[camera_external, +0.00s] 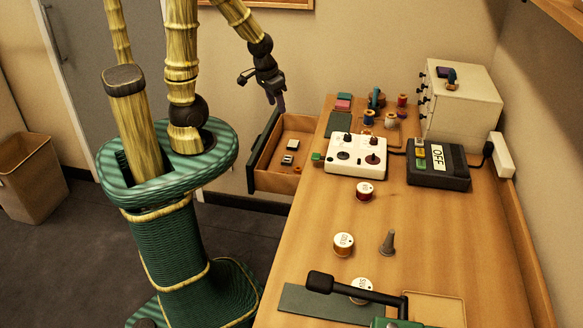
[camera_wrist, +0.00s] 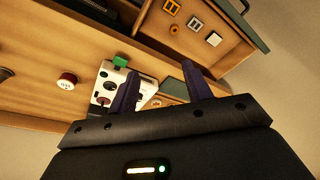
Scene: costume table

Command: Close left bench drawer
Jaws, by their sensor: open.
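The bench drawer (camera_external: 283,160) stands pulled out from the left side of the wooden bench (camera_external: 300,255), with a few small items lying inside. Its dark green front (camera_external: 262,150) faces left, away from the bench. In the wrist view the open drawer (camera_wrist: 228,62) shows at the upper right, with its green front edge (camera_wrist: 242,22) at the far corner. My gripper (camera_external: 275,100) hangs above and behind the drawer, near the far end of its front. The two dark fingers also show in the wrist view (camera_wrist: 160,85), apart and with nothing between them.
A white control box (camera_external: 355,157) with knobs sits on the bench beside the drawer. A bin (camera_external: 33,175) stands at the left. The floor left of the drawer looks clear.

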